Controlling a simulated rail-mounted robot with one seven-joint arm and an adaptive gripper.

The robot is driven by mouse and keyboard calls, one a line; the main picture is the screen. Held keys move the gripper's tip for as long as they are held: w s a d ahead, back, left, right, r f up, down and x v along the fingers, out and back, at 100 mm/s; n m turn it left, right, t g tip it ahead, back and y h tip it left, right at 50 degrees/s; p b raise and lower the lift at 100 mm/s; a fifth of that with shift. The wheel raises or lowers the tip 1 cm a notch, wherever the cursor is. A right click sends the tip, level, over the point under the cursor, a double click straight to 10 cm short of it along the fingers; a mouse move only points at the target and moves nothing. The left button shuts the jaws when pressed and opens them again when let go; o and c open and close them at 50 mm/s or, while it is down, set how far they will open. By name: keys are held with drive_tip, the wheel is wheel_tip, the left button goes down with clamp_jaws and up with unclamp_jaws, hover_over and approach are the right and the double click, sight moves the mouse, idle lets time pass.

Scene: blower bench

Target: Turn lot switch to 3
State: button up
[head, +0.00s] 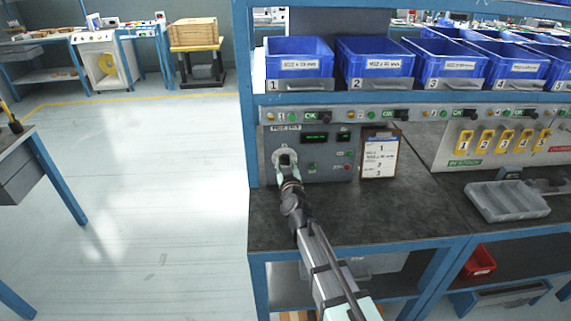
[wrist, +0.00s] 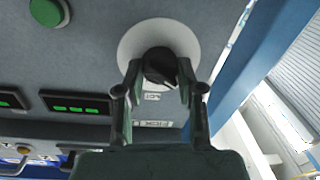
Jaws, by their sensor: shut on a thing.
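The lot switch (wrist: 159,66) is a black rotary knob on a round pale plate on the grey control panel. In the wrist view my gripper (wrist: 160,78) has one finger on each side of the knob and is shut on it. In the head view my gripper (head: 290,171) reaches the switch plate (head: 284,157) at the panel's left side. The fingers and wrist hide part of the plate there. The position that the knob points to cannot be read.
A panel with green displays (head: 314,136) and buttons lies right of the switch. A clipboard (head: 380,154) leans beside it. Blue bins (head: 299,58) stand on the shelf above. A blue post (head: 246,100) is close on the left. The dark bench top (head: 350,215) is mostly clear.

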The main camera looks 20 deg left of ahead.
drive_tip(key=shift+m, duration=0.3)
drive_tip(key=m+b, duration=0.2)
drive_tip(key=m, duration=0.3)
drive_tip(key=shift+w+f+m, duration=0.1)
drive_tip(key=shift+m, duration=0.2)
drive_tip(key=m+t+b, duration=0.1)
drive_tip(key=m+b, duration=0.1)
drive_tip(key=m, duration=0.4)
drive_tip(key=shift+m, duration=0.3)
drive_tip(key=m+b, duration=0.1)
drive_tip(key=m, duration=0.5)
drive_tip(key=shift+f+m+h, duration=0.1)
drive_tip(key=shift+m+h, duration=0.3)
drive_tip(key=m, duration=0.2)
drive_tip(key=m+b, duration=0.1)
drive_tip(key=m, duration=0.2)
drive_tip(key=shift+t+h, duration=0.3)
drive_tip(key=shift+m, duration=0.4)
drive_tip(key=o, duration=1.2)
drive_tip(key=shift+c, duration=0.2)
